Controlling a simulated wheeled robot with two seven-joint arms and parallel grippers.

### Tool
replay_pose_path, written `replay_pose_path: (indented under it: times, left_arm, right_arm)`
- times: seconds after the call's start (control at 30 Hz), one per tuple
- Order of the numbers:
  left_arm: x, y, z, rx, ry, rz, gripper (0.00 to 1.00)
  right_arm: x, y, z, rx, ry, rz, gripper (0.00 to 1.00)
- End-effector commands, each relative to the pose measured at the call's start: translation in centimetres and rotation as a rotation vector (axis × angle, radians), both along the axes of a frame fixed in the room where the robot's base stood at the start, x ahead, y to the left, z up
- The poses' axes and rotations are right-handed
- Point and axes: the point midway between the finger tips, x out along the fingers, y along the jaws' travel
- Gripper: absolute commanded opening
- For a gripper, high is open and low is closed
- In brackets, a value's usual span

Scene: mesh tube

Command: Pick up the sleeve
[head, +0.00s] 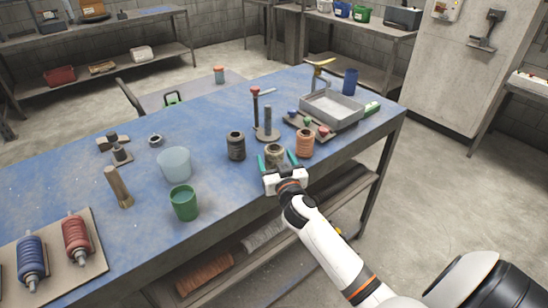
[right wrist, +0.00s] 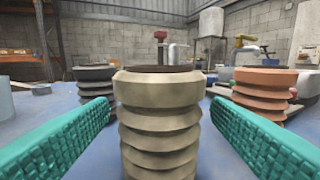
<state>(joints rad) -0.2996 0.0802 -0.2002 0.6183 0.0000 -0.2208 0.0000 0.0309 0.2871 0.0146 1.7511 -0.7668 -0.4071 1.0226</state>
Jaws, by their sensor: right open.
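A beige ribbed sleeve (head: 274,151) stands upright on the blue workbench (head: 215,142) near its front edge. In the right wrist view the beige sleeve (right wrist: 160,120) fills the middle. My right gripper (head: 278,160) is open, with its green fingers on either side of this sleeve. In the right wrist view the open gripper (right wrist: 160,108) shows a gap between each finger and the sleeve. A dark ribbed sleeve (head: 236,146) stands to its left and a brown-orange ribbed sleeve (head: 305,143) to its right. My left gripper is out of view.
A stand with a red-topped post (head: 266,132) and a grey metal tray (head: 332,110) are behind. A translucent tub (head: 174,164) and a green cup (head: 184,203) stand to the left. Red and blue spools (head: 76,236) lie on a board at the lower left.

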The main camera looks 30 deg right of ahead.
Motion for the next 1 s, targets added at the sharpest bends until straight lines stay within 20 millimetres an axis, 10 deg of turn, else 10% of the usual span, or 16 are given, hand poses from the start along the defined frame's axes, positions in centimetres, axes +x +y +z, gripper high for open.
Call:
replay_pose_path:
  times: [0.5,0.8,1.0]
  left_arm:
    - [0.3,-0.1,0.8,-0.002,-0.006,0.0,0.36]
    - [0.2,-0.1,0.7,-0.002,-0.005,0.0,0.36]
    - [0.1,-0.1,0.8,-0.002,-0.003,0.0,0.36]
  right_arm:
    - [3.2,-1.0,-0.1,0.0,0.0,0.001,0.71]
    - [3.2,-1.0,-0.1,0.0,0.0,0.001,0.22]
    - [3.2,-1.0,0.0,0.0,0.0,0.001,0.22]
